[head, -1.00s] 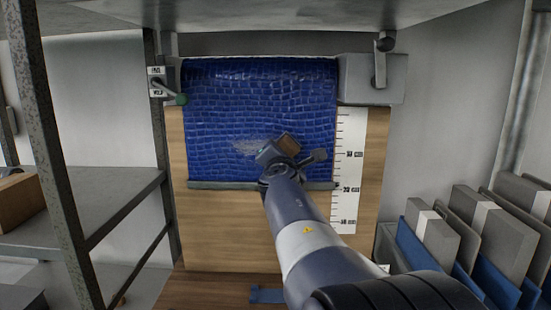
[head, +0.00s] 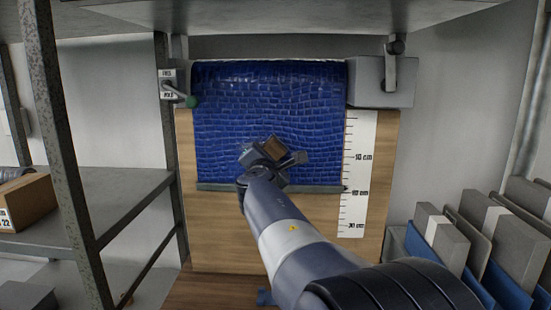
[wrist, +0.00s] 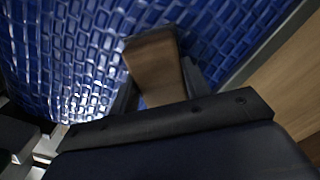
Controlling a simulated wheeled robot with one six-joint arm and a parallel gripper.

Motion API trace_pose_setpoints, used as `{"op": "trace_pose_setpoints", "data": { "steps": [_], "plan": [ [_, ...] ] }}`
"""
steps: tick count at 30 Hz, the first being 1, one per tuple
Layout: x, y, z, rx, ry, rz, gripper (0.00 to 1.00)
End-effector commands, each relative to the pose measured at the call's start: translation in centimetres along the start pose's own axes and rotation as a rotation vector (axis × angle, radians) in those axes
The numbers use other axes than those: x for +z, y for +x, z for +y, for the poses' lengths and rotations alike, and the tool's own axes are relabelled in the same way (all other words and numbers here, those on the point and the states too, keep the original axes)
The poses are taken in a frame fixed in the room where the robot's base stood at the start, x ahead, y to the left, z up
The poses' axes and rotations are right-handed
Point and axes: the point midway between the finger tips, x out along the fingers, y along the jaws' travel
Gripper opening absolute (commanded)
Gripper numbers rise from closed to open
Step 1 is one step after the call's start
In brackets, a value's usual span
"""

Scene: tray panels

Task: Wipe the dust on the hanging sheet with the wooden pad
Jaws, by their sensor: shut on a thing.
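The hanging sheet (head: 270,100) is blue with a crocodile-like pattern and hangs in front of a wooden board, with a grey bar (head: 215,187) along its lower edge. My gripper (head: 268,158) is at the lower middle of the sheet, shut on the wooden pad (head: 274,147). The brown pad also shows between the fingers in the wrist view (wrist: 157,75), close against the sheet; I cannot tell if it touches. A small pale patch of dust (head: 246,150) shows just left of the gripper. My gripper and arm hide part of the sheet's lower middle.
A white ruler (head: 357,165) stands right of the sheet. Shelves with a cardboard box (head: 28,202) are left; grey and blue panels (head: 470,240) stand right.

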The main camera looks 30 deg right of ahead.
Motion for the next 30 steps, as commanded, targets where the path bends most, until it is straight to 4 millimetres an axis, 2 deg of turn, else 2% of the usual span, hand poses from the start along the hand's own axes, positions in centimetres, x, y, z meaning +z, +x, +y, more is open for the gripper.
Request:
{"op": "trace_pose_setpoints", "data": {
  "steps": [30],
  "plan": [
    [-4.3, 0.0, 4.2, 0.002, 0.000, 0.002, 0.27]
  ]
}}
